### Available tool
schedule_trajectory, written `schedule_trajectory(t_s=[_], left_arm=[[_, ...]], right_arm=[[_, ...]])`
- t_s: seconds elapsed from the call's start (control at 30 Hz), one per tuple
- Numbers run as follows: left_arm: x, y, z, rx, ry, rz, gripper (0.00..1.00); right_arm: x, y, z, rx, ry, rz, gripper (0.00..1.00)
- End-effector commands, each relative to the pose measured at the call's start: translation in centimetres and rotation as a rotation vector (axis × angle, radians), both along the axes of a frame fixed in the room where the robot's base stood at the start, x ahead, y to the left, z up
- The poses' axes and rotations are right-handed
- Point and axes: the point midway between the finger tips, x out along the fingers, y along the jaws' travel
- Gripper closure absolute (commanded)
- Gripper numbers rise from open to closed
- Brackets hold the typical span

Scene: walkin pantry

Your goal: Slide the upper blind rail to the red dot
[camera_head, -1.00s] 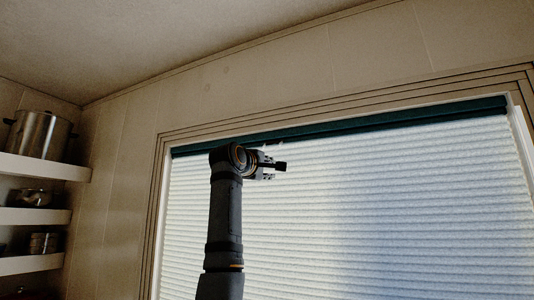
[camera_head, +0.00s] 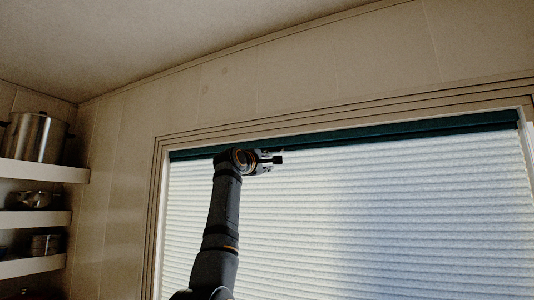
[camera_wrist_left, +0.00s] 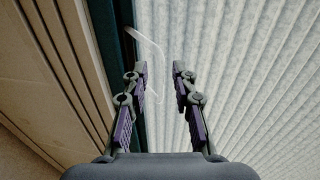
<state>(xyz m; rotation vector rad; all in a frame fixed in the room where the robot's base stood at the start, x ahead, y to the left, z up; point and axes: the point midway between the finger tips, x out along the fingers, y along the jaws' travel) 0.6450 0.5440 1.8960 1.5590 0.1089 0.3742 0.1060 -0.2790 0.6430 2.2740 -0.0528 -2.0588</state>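The upper blind rail is a dark teal bar (camera_head: 400,130) across the top of the window, above a white pleated blind (camera_head: 360,210). A thin pale curved handle (camera_wrist_left: 158,55) sticks out from the rail (camera_wrist_left: 128,60) in the left wrist view. My left gripper (camera_head: 277,160) is just below the rail, left of the window's middle. In the left wrist view my left gripper (camera_wrist_left: 160,68) is open, and part of the handle lies in the gap between its fingers. I see no red dot in these frames. My right gripper is not in view.
A stepped beige window frame (camera_head: 330,125) surrounds the blind, close to the left gripper's side. White shelves (camera_head: 40,172) with metal pots (camera_head: 38,135) stand at the far left. The area in front of the blind right of my gripper is clear.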

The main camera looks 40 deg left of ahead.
Motion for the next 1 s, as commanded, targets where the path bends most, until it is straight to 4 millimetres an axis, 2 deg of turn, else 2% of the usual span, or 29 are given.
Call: schedule_trajectory(t_s=[0.3,0.5,0.53,1.0], left_arm=[[0.41,0.16,-0.07,0.000,0.000,0.001,0.73],[0.38,0.15,-0.05,0.000,0.000,0.001,0.99],[0.38,0.15,-0.04,0.000,0.000,0.001,1.00],[0.38,0.15,-0.27,0.001,0.000,0.001,1.00]], right_arm=[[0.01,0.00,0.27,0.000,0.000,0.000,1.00],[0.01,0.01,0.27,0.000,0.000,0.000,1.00],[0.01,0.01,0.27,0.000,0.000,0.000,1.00],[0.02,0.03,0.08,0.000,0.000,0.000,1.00]])
